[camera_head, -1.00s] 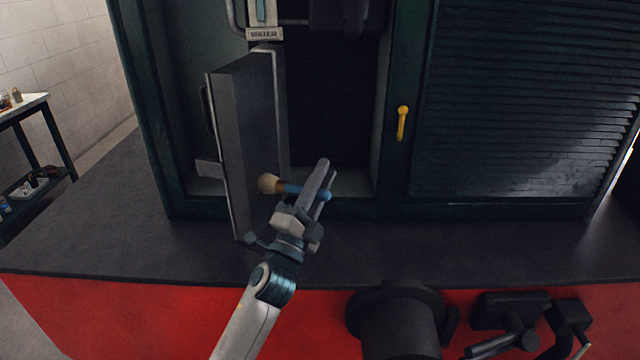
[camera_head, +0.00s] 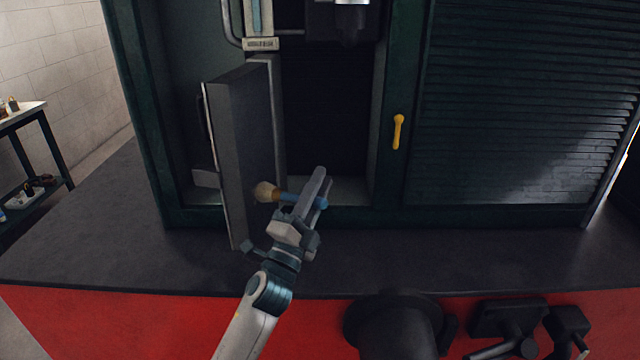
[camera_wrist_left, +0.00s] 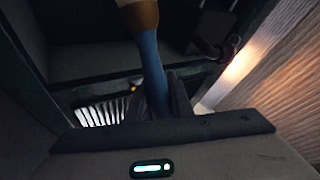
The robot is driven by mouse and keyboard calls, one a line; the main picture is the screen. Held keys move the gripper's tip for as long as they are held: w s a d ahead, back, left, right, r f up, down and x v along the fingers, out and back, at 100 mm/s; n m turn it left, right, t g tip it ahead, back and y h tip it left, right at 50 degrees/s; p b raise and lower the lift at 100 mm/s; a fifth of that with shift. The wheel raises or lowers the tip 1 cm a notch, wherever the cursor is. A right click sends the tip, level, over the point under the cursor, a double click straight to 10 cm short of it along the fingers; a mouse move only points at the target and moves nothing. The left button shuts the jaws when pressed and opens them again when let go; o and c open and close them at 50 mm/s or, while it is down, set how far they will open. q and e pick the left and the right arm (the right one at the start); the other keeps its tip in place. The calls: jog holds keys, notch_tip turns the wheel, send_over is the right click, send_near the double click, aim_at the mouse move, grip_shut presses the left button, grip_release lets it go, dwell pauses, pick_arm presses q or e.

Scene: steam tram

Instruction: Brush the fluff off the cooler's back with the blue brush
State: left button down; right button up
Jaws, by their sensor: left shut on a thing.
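The blue brush (camera_head: 289,197) has a blue handle and a pale tan bristle head. My left gripper (camera_head: 319,190) is shut on its handle, and the bristles point left. The handle also shows in the left wrist view (camera_wrist_left: 152,75), with a brown-gold part at the top edge. A grey upright slab that looks like the cooler (camera_head: 238,140) stands swung out from the cabinet opening. The bristle head overlaps its dark right-hand face; whether they touch I cannot tell. I cannot make out any fluff on it. My right gripper is not in view.
The dark green cabinet (camera_head: 393,60) frames the opening. A yellow handle (camera_head: 398,131) sits right of it, beside a louvred panel (camera_head: 520,100). A labelled fitting (camera_head: 260,43) hangs above the slab. Black fittings (camera_head: 395,325) stand along the red front edge. The dark deck (camera_head: 90,215) is clear on the left.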

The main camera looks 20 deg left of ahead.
pick_arm(q)
jog(key=shift+s+p, duration=0.4)
jog(key=shift+s, duration=1.3)
jog(key=shift+w+b, duration=0.4)
jog(key=shift+w, duration=1.6)
jog(key=shift+s+p, duration=0.55)
jog(key=shift+s, duration=1.45)
jog(key=shift+d, duration=0.1)
